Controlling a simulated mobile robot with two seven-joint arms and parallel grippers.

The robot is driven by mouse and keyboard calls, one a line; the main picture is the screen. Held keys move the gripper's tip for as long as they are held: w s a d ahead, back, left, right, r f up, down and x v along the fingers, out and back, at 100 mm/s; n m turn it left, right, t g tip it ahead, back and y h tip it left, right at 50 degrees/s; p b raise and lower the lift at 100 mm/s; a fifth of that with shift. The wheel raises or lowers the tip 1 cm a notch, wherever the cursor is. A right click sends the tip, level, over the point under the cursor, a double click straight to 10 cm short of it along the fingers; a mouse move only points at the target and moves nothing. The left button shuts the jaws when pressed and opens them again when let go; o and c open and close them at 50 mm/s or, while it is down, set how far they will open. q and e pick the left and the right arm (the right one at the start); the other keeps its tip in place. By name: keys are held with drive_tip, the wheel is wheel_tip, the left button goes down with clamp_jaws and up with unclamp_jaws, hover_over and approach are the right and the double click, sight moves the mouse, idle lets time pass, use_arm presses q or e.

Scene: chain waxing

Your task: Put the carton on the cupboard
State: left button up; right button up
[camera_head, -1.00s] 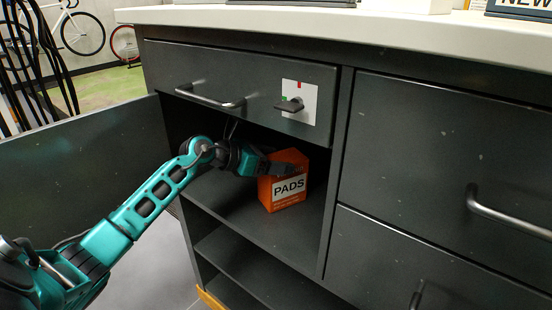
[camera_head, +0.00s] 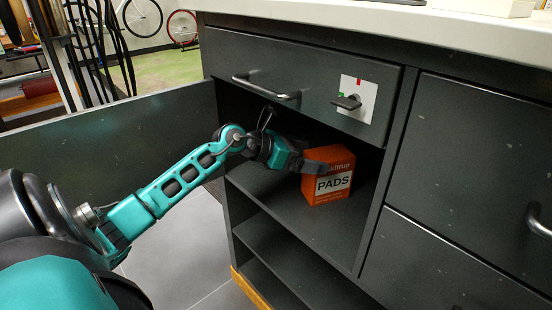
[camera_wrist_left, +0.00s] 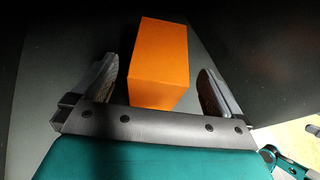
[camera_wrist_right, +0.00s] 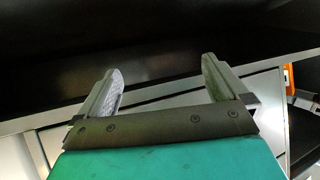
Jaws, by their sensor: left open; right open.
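The orange carton (camera_head: 330,184), with a white "PADS" label, stands upright on the upper shelf inside the open cupboard (camera_head: 300,216). My left gripper (camera_head: 316,166) is open and reaches in from the left; a finger overlaps the carton's left part in the head view. In the left wrist view the carton (camera_wrist_left: 163,60) is between the two spread fingers, mostly ahead of them, with a visible gap on each side. My right gripper (camera_wrist_right: 162,66) is open and empty in the right wrist view; it is outside the head view.
The open cupboard door (camera_head: 110,150) stands at the left, behind my left arm. A drawer (camera_head: 300,85) with a bar handle and a dark knob is above the opening. A lower shelf (camera_head: 285,262) looks empty. The white countertop (camera_head: 400,30) runs above.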

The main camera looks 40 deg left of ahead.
use_arm(q)
drive_tip(key=s+a, duration=0.4)
drive_tip(key=s, duration=0.4)
drive_tip(key=shift+s+p, duration=0.2)
drive_tip(key=shift+p, duration=0.25)
use_arm(e)
drive_tip(key=shift+d, duration=0.2)
use_arm(q)
drive_tip(key=shift+a, duration=0.1)
use_arm(e)
drive_tip(key=shift+s, duration=0.1)
